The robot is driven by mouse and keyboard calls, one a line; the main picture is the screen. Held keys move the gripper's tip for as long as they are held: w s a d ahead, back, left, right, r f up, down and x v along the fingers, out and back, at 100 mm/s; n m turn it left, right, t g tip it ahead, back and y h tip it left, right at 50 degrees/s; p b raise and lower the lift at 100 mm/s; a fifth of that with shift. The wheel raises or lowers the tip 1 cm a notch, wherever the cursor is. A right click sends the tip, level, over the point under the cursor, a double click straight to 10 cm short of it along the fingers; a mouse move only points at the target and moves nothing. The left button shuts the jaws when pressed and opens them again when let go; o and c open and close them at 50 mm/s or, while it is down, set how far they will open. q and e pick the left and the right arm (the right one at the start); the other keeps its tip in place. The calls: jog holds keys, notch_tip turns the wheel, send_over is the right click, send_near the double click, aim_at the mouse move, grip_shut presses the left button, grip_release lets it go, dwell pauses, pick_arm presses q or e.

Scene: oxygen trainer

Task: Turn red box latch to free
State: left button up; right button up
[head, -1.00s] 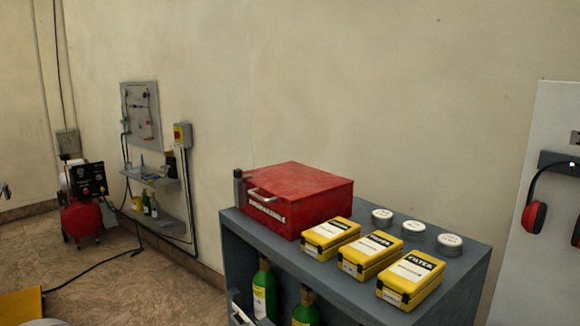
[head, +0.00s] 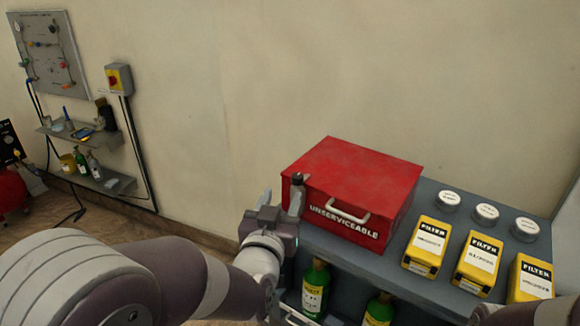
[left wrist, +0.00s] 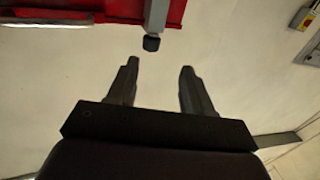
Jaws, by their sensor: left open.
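The red box (head: 352,185), marked UNSERVICEABLE, sits on the grey cabinet with its lid down and a pale handle (head: 347,212) on its front. Its latch, a grey bar with a black end, is at the box's left side; the black end (head: 297,177) shows just above my gripper. In the left wrist view the latch (left wrist: 153,38) lies just beyond the fingertips, roughly between them, not visibly touched. My left gripper (head: 281,200) is open and empty at the box's left front corner; its spread fingers (left wrist: 160,65) show in the wrist view. My right gripper is not seen.
Yellow filter boxes (head: 474,260) and round white-topped tins (head: 485,212) stand right of the red box on the cabinet (head: 400,270). Green bottles (head: 316,288) stand on the shelf below. The wall behind has a panel (head: 48,48) and a switch box (head: 118,80).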

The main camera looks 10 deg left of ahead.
aim_at(296, 180)
pick_arm(q)
jog(key=w, duration=0.2)
jog(key=w+d+p, duration=0.1)
jog(key=w, duration=0.1)
jog(key=w+d+p, duration=0.1)
jog(key=w, duration=0.1)
jog(key=shift+w+r, duration=0.15)
jog(key=shift+r, duration=0.15)
jog(key=shift+w+a+f+p, duration=0.1)
jog(key=shift+w+a+p, duration=0.15)
jog(key=shift+w, duration=0.35)
jog(key=shift+w+a+f+p, duration=0.15)
jog(key=shift+w+a, duration=0.15)
jog(key=shift+w, duration=0.3)
jog(key=shift+w+a, duration=0.2)
jog(key=shift+a, duration=0.05)
jog(key=shift+s+d, duration=0.1)
jog(key=shift+d, duration=0.3)
jog(key=c, duration=0.3)
jog(key=shift+a, duration=0.15)
jog(key=c, duration=0.6)
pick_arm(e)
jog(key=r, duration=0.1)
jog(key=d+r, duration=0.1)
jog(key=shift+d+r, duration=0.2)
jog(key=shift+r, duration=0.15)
